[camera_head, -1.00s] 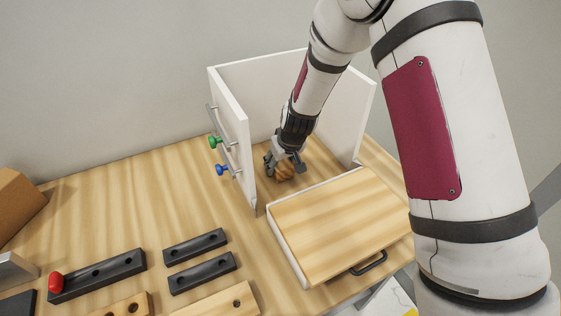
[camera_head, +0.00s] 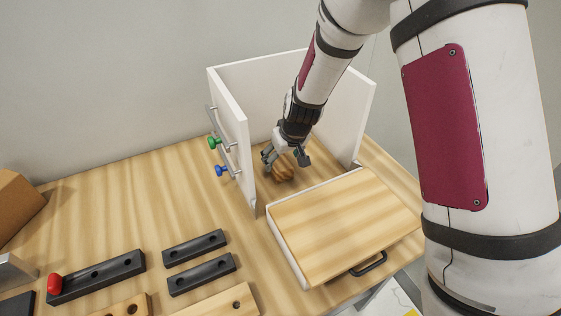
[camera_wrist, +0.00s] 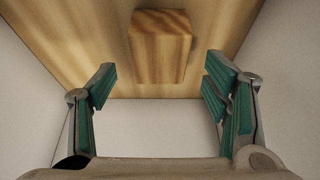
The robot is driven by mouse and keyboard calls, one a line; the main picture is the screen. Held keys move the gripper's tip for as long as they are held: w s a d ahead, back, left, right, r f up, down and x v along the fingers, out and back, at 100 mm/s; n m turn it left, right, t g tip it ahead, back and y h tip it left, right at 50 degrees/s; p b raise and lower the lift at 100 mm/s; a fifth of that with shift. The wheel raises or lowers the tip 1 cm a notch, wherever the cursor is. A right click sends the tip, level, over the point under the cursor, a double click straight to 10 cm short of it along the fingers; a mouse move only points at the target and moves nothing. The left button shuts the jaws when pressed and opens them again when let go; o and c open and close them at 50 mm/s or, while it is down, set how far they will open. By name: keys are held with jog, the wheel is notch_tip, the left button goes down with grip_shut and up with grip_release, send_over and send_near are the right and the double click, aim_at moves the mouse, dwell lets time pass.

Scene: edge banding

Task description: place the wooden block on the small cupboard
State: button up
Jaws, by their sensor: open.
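The wooden block (camera_head: 283,170) stands on the wooden floor between the white walls, behind the small cupboard. It also shows in the wrist view (camera_wrist: 160,48), at the top middle. The small cupboard (camera_head: 345,225) is a low white box with a wood-grain top and a dark front handle. My gripper (camera_head: 285,157) is over the block, with a finger on either side of it in the head view. In the wrist view my gripper (camera_wrist: 160,85) is open, its green pads wide apart and the block beyond their tips. Nothing is held.
White panels (camera_head: 300,90) enclose the block at the left, back and right. The left panel carries a green knob (camera_head: 214,142) and a blue knob (camera_head: 221,170). Black hole bars (camera_head: 98,275) lie at the front left. The cupboard's top is clear.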

jog(key=v, duration=0.8)
jog(key=s+d+r+m, duration=0.1)
jog(key=s+d+r, duration=0.3)
jog(key=s+r, duration=0.3)
jog(key=s+d+r+m, duration=0.1)
jog(key=s+d+r, duration=0.3)
jog(key=r, duration=0.5)
jog(key=s+d+r+m+h, duration=0.1)
jog(key=s+d+r, duration=0.1)
jog(key=s, duration=0.6)
jog(key=s+d+r+m+t, duration=0.1)
jog(key=s+d+r, duration=0.2)
jog(key=s, duration=0.5)
jog(key=shift+s+d+m+h, duration=0.3)
jog(key=shift+s+h, duration=0.05)
jog(key=shift+h, duration=0.05)
